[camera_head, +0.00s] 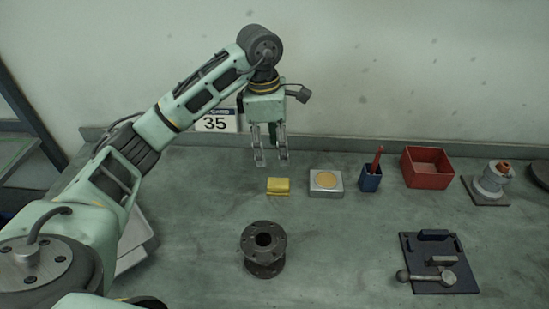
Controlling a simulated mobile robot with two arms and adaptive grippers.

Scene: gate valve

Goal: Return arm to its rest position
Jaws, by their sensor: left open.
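My left arm reaches in from the left, bends at a dark joint near the top, and points its gripper down. My left gripper (270,160) is open, with two thin fingers apart and nothing visible between them. It hangs toward the back of the workbench, just behind a small yellow block (278,185) in the picture. Its exact height above the bench is hard to tell. A dark flanged valve body (264,248) stands on the bench in front of the gripper, apart from it. My right gripper does not show.
The bench (340,245) also holds a silver box with a tan disc (326,183), a blue cup (370,178), a red bin (427,167), a spool on a stand (490,185) and a dark fixture plate (436,262). A "35" sign (217,122) stands near the wall behind.

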